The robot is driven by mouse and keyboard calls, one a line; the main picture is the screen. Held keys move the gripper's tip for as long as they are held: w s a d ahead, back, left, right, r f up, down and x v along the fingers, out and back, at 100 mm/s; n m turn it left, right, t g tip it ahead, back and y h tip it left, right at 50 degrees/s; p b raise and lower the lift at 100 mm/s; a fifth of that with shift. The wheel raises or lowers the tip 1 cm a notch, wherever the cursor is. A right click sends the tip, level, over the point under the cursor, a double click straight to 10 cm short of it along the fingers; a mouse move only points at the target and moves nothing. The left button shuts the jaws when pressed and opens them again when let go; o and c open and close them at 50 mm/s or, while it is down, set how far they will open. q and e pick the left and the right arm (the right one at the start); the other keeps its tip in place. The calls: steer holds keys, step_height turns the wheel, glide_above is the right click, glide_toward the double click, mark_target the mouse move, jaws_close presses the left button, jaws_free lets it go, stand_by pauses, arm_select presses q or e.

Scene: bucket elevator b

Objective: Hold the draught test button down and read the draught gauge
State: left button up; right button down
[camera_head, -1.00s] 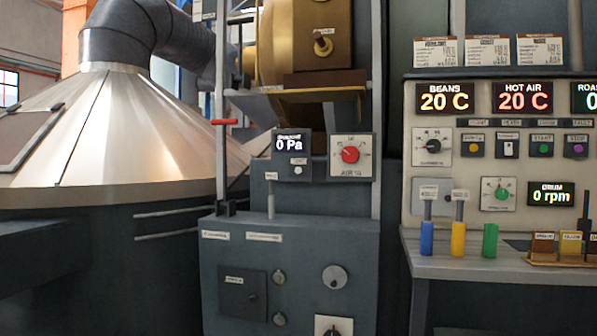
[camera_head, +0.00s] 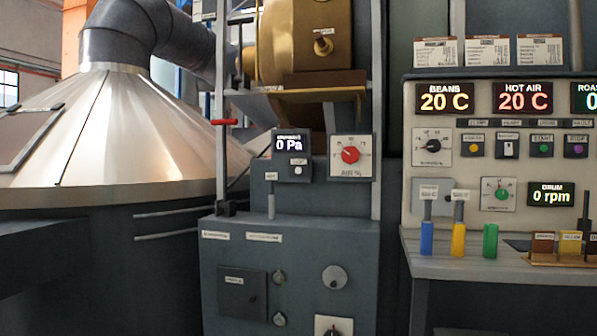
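The draught gauge (camera_head: 291,144) is a small dark box with a lit display on the grey cabinet, left of the red AIR % dial (camera_head: 351,156). Its display reads 0 Pa. A small pale round button (camera_head: 295,169) sits just under the reading, with a small label beside it; nothing touches it. Neither of my grippers is in view.
A grey cabinet (camera_head: 300,270) with knobs and a hatch stands below the gauge. A red-handled lever (camera_head: 224,122) is left of it. A control panel (camera_head: 470,130) with a shelf of coloured handles is at right. A large metal cone (camera_head: 130,130) fills the left.

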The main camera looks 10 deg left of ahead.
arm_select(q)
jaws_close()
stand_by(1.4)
